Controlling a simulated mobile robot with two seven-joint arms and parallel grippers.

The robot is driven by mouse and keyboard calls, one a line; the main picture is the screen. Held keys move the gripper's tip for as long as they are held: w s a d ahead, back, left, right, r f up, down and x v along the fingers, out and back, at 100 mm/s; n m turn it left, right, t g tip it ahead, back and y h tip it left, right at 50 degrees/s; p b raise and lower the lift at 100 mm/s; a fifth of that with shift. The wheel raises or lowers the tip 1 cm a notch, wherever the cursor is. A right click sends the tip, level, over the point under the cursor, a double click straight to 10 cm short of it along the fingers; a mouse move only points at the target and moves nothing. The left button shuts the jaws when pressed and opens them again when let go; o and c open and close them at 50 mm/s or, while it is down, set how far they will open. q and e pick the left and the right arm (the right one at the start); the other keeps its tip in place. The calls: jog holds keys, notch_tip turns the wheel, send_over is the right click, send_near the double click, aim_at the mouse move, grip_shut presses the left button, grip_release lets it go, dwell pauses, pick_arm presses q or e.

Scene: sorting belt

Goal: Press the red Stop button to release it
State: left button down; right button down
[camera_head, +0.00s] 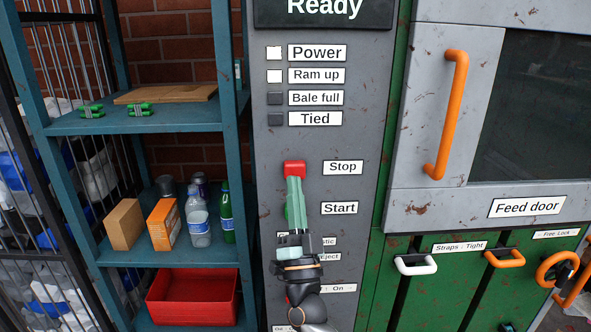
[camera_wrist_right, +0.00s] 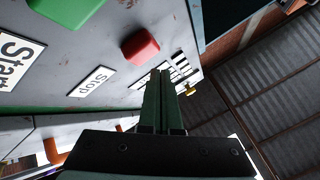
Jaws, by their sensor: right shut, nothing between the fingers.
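The red Stop button (camera_head: 294,167) is on the grey control panel (camera_head: 275,220), left of its Stop label (camera_head: 343,167). My right gripper (camera_head: 293,180) is shut and empty, with its green fingertips just below or in front of the button in the head view. In the right wrist view the red button (camera_wrist_right: 140,46) stands out from the panel, and the fingertips (camera_wrist_right: 160,75) appear beside it with a small gap in the picture. Whether they touch is unclear. The green Start button (camera_head: 287,212) is mostly hidden behind my fingers. My left gripper is not in view.
The display (camera_head: 325,10) reads Ready; the Power and Ram up lamps are lit. Left is a blue shelf (camera_head: 140,122) with bottles, boxes and a red bin (camera_head: 192,312). Right is the feed door with an orange handle (camera_head: 446,115) and strap handles (camera_head: 415,268) below.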

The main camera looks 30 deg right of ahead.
jog(key=s+a, duration=0.1)
jog(key=s+a+p, duration=0.1)
jog(key=s, duration=0.2)
jog(key=shift+s+a, duration=0.35)
jog(key=shift+a, duration=0.05)
jog(key=s+a+f+n+g+y+p, duration=0.1)
jog(key=a+f+n+g+y, duration=0.35)
jog(key=f, duration=0.75)
jog(key=s+a+f+n+g+y, duration=0.1)
jog(key=a+f+n+g+y, duration=0.1)
jog(key=a+f+n+y, duration=0.55)
jog(key=s+f+n+g+y, duration=0.1)
jog(key=s+f+g, duration=0.3)
jog(key=s+f, duration=0.3)
jog(key=s+f+n+g+y, duration=0.1)
jog(key=s+f+g, duration=0.3)
jog(key=f, duration=1)
jog(key=s+d, duration=0.1)
jog(key=s, duration=0.1)
jog(key=shift+s+n+p, duration=0.3)
jog(key=shift+s, duration=0.1)
